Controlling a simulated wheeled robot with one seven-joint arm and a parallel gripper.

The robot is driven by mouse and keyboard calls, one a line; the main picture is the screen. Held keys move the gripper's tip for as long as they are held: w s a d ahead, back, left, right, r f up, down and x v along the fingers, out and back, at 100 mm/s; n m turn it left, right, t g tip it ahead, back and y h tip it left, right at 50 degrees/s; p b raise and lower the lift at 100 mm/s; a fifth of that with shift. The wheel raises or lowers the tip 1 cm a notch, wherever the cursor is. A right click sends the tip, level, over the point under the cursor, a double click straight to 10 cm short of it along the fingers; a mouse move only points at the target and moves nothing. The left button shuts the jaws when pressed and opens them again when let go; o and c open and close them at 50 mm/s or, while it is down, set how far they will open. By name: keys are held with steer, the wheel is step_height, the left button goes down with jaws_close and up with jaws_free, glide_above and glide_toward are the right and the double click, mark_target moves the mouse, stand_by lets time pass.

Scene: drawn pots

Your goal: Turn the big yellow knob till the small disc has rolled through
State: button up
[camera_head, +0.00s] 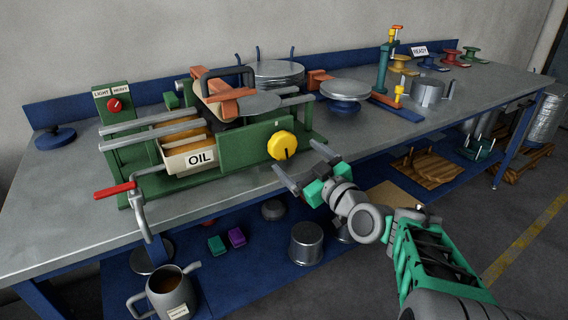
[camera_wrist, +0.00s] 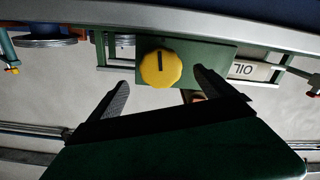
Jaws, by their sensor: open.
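The big yellow knob (camera_head: 282,145) is on the front right of a green bench machine (camera_head: 245,150), with a dark mark on its face. In the wrist view the knob (camera_wrist: 161,68) lies ahead, between the lines of the two fingers. My gripper (camera_head: 298,163) is open and empty, just in front of the knob and apart from it. The fingers also show in the wrist view (camera_wrist: 160,85). A grey disc (camera_head: 258,104) lies on the machine beside an orange clamp block (camera_head: 222,100); I cannot tell if it is the small disc.
Metal discs (camera_head: 345,90) stand behind on the bench (camera_head: 60,220). A jug (camera_head: 172,292) and a pot (camera_head: 306,243) are below.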

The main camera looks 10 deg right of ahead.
mark_target(286, 148)
steer(key=x, duration=0.7)
steer(key=shift+a+p, duration=0.1)
steer(key=shift+p, duration=0.2)
steer(key=shift+s, duration=0.1)
steer(key=c, duration=1.4)
